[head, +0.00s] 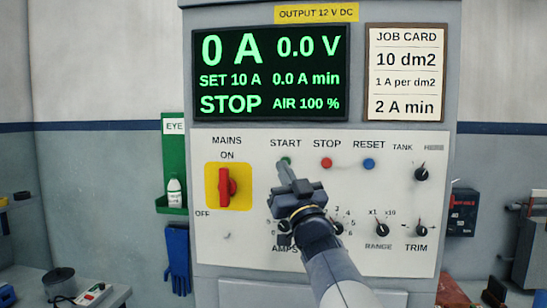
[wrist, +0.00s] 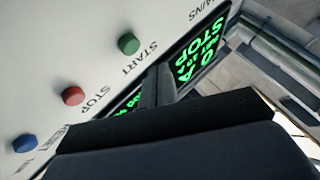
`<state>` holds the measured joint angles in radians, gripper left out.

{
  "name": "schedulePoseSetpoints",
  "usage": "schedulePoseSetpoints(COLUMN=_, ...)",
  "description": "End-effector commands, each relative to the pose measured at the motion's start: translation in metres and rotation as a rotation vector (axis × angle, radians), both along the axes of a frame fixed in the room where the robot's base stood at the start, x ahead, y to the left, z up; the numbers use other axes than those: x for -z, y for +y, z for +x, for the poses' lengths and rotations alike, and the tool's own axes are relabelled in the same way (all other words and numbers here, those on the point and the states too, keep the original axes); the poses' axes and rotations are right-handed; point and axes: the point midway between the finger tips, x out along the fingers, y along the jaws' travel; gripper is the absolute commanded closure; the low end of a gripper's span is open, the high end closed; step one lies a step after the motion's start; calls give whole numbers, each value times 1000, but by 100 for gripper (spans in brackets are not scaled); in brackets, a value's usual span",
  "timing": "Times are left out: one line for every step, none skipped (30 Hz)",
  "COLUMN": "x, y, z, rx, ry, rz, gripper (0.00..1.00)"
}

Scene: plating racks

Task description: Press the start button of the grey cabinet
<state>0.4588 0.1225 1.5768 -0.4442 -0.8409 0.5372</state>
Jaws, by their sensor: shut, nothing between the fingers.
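The grey cabinet (head: 420,262) fills the middle of the head view, with a white control panel. The green start button (head: 285,159) sits under the START label and is partly covered by my fingertips. My gripper (head: 284,168) is shut and empty, pointing at the panel around the button's lower edge. In the wrist view the green start button (wrist: 128,44) is in full sight, to the upper left of my gripper's closed fingers (wrist: 160,70). I cannot tell the exact gap between fingertips and panel. The display (head: 270,72) reads STOP, 0 A, 0.0 V and SET 10 A.
The red stop button (head: 326,163) and blue reset button (head: 369,164) are to the right of start. The red mains switch (head: 227,187) on its yellow plate is to the left, its handle upright. Several black knobs line the lower panel, near my arm.

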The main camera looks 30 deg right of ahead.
Motion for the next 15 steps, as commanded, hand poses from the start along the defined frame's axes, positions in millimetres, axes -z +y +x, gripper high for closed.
schedulePoseSetpoints(x=0, y=-4, z=6, rx=0, ry=0, rz=0, gripper=100)
schedulePoseSetpoints(x=0, y=-5, z=8, rx=0, ry=0, rz=0, gripper=100)
schedulePoseSetpoints(x=0, y=-7, z=11, rx=0, ry=0, rz=0, gripper=100)
schedulePoseSetpoints(x=0, y=-9, z=13, rx=0, ry=0, rz=0, gripper=100)
schedulePoseSetpoints(x=0, y=-10, z=14, rx=0, ry=-1, rz=0, gripper=100)
schedulePoseSetpoints(x=0, y=-11, z=16, rx=0, ry=-1, rz=0, gripper=100)
schedulePoseSetpoints(x=0, y=-12, z=17, rx=0, ry=-1, rz=0, gripper=100)
schedulePoseSetpoints(x=0, y=-13, z=18, rx=0, ry=-1, rz=0, gripper=100)
schedulePoseSetpoints(x=0, y=-13, z=19, rx=0, ry=-1, rz=0, gripper=100)
schedulePoseSetpoints(x=0, y=-13, z=20, rx=0, ry=-1, rz=0, gripper=100)
schedulePoseSetpoints(x=0, y=-14, z=20, rx=0, ry=-1, rz=0, gripper=100)
schedulePoseSetpoints(x=0, y=-14, z=20, rx=0, ry=-2, rz=0, gripper=100)
schedulePoseSetpoints(x=0, y=-14, z=20, rx=0, ry=-1, rz=0, gripper=100)
schedulePoseSetpoints(x=0, y=-14, z=20, rx=-1, ry=-1, rz=-1, gripper=100)
schedulePoseSetpoints(x=0, y=-14, z=20, rx=-1, ry=-1, rz=-1, gripper=100)
